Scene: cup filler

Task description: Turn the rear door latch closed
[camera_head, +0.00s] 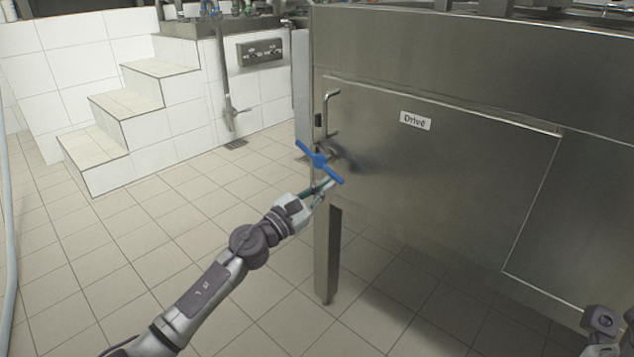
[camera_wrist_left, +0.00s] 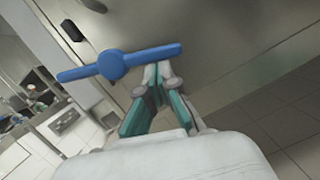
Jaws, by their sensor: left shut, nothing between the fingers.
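The blue latch handle (camera_head: 320,161) is a two-armed bar with a round hub, mounted low at the left edge of the steel door panel (camera_head: 450,170). In the head view it slants from upper left to lower right. My left gripper (camera_head: 325,186) is shut and empty beside the handle's lower right arm. In the left wrist view the blue handle (camera_wrist_left: 115,65) lies across the fingertips of my left gripper (camera_wrist_left: 157,72), close to its right arm; I cannot tell whether they touch. Part of my right arm (camera_head: 602,322) shows at the lower right; its fingers cannot be made out.
A bent metal door handle (camera_head: 331,112) stands out above the latch, near a "Drive" label (camera_head: 416,121). A steel leg (camera_head: 327,255) stands below the cabinet's corner. White tiled steps (camera_head: 115,120) stand at the left. The tiled floor between is clear.

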